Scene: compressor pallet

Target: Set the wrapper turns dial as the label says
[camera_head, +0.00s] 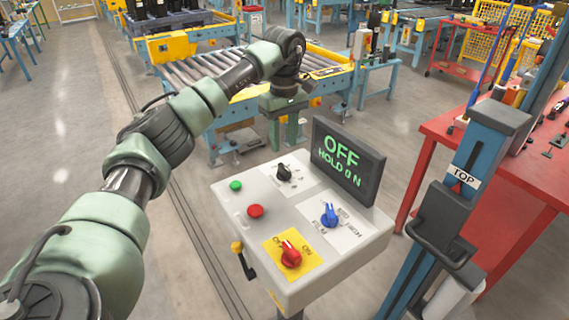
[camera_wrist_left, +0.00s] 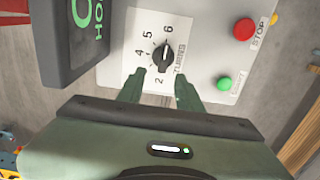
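The wrapper's turns dial is a black knob (camera_head: 284,172) on a white plate at the back of the grey control box (camera_head: 240,205). In the left wrist view the knob (camera_wrist_left: 161,55) sits among the numbers 2, 4, 5 and 6, beside the word TURNS; I cannot tell its exact setting. My left gripper (camera_head: 287,142) points down above the dial. In the left wrist view its two fingers (camera_wrist_left: 160,82) are apart, with nothing between them, short of the knob. I see no label stating a number of turns. My right gripper is out of view.
The box also has a dark display (camera_head: 346,162) reading OFF, HOLD 0 N, a green button (camera_head: 235,186), a red button (camera_head: 255,210), a blue knob (camera_head: 330,215) and a red knob (camera_head: 290,254). A blue column (camera_head: 470,175) marked TOP stands right; a roller conveyor (camera_head: 205,70) lies behind.

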